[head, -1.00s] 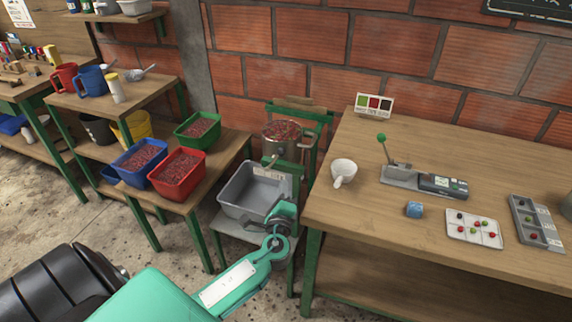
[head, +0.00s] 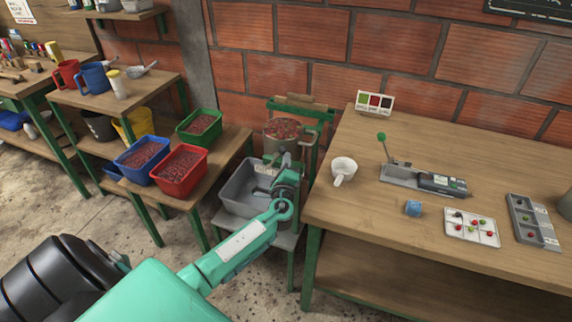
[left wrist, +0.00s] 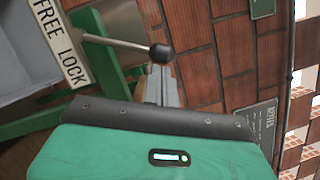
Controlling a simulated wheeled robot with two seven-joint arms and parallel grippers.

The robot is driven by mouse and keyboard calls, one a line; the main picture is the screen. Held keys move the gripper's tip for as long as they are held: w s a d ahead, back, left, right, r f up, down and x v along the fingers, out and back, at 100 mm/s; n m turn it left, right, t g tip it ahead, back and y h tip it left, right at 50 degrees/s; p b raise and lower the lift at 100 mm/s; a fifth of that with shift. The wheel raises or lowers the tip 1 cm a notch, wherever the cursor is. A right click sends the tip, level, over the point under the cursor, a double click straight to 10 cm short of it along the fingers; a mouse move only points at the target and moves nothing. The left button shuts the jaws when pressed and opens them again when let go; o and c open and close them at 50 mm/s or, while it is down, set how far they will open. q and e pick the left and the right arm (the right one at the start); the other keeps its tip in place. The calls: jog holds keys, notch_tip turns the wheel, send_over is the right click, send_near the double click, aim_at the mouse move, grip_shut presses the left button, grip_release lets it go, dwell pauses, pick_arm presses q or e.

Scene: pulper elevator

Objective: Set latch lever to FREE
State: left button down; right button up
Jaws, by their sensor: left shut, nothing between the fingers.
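The latch lever (left wrist: 125,44), a grey rod with a black ball knob (left wrist: 160,53), shows in the left wrist view. It sticks out from a green post beside the white FREE LOCK sign (left wrist: 60,42). The sign also shows in the head view (head: 264,170), where my arm hides the lever. My left gripper (head: 287,163) is shut and empty. Its fingertips show in the left wrist view (left wrist: 158,80) right beside the knob; I cannot tell if they touch it. I cannot tell which word the lever points to. My right gripper is not in view.
A metal pot of red cherries (head: 285,131) stands in the green frame (head: 327,116) behind my gripper. A grey bin (head: 232,188) sits below. The wooden table (head: 330,222) is close on the right. Red, blue and green bins stand on the left bench (head: 230,150).

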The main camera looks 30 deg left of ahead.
aim_at(280, 148)
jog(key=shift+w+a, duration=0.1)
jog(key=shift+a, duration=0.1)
